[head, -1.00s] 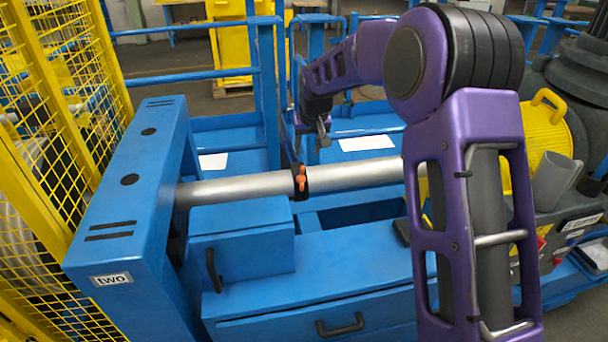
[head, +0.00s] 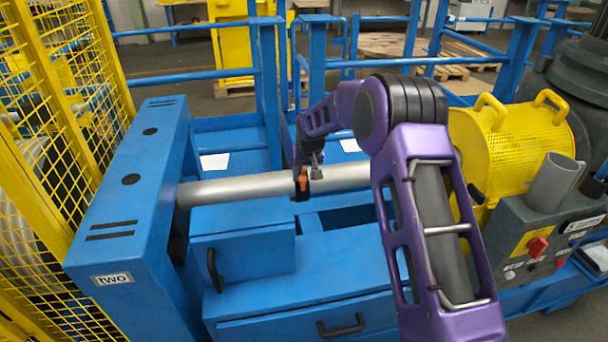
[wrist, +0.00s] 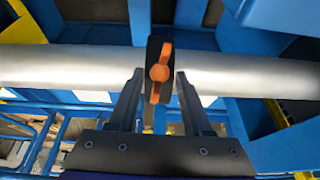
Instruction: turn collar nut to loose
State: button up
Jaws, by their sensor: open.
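The collar nut (wrist: 160,70) is an orange winged piece on a dark collar (wrist: 152,52) around a silver shaft (wrist: 70,70). In the wrist view it stands between the fingertips of my gripper (wrist: 159,78), which is open. A gap shows on each side of the orange piece, so the fingers look apart from it. In the head view the orange nut (head: 302,179) sits on the silver shaft (head: 240,189), with my gripper (head: 316,172) close above it and slightly right. The gripper partly hides the collar there.
A blue upright housing labelled "two" (head: 125,190) stands at the left end of the shaft. A blue box with a black handle (head: 243,245) lies below the shaft. Yellow mesh fencing (head: 60,90) is at far left. A yellow perforated guard (head: 515,140) stands at right.

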jog(key=shift+c, duration=0.3)
grip_shut()
jog(key=shift+f, duration=0.1)
